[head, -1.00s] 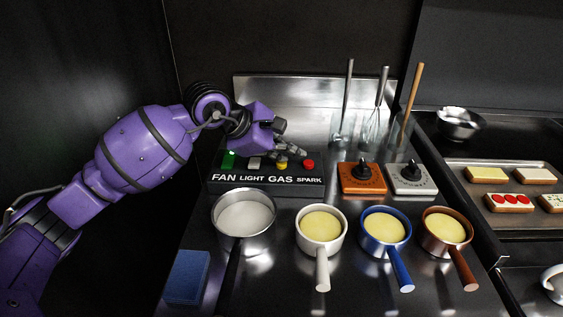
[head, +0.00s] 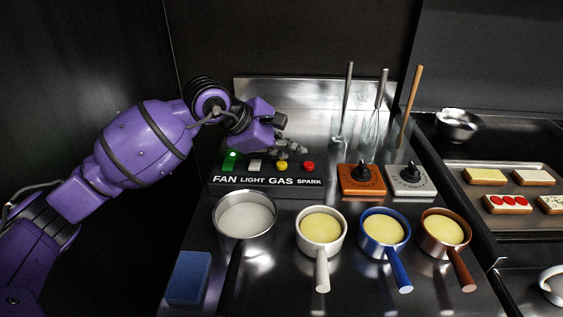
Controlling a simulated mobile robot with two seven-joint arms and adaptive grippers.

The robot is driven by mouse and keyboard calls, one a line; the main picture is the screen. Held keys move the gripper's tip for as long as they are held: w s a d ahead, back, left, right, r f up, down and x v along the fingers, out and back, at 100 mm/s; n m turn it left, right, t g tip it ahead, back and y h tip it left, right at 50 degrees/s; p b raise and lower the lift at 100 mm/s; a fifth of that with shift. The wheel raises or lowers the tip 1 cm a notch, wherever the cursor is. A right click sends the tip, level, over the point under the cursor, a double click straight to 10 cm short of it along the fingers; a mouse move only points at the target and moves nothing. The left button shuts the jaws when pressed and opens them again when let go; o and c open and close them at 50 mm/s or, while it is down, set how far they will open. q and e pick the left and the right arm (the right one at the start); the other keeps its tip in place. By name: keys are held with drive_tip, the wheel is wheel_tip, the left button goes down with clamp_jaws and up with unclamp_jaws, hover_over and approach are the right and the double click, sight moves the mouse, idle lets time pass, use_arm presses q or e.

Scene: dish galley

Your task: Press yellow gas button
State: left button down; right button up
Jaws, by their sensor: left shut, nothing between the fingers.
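The yellow gas button (head: 282,167) is on a dark control panel (head: 230,190) on the counter, above the word GAS. The green FAN button (head: 231,160), a whitish LIGHT button (head: 255,165) and the red SPARK button (head: 308,167) share the panel. My left gripper (head: 302,152) is shut and empty. Its fingers are just above and behind the yellow and red buttons in the picture, and the yellow button shows clear below them. I cannot tell the exact gap. My right gripper is not in view.
In front stand a steel pot (head: 245,212) and white (head: 320,245), blue (head: 384,245) and brown (head: 446,245) saucepans. An orange knob box (head: 361,188) and a white knob box (head: 411,188) are right of the panel. A blue block (head: 188,278) lies front left.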

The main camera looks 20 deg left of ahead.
sight(288, 171)
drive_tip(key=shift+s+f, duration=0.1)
use_arm(q)
drive_tip(key=shift+r, duration=0.45)
wheel_tip(288, 171, up, 4)
drive_tip(key=shift+p, duration=1.05)
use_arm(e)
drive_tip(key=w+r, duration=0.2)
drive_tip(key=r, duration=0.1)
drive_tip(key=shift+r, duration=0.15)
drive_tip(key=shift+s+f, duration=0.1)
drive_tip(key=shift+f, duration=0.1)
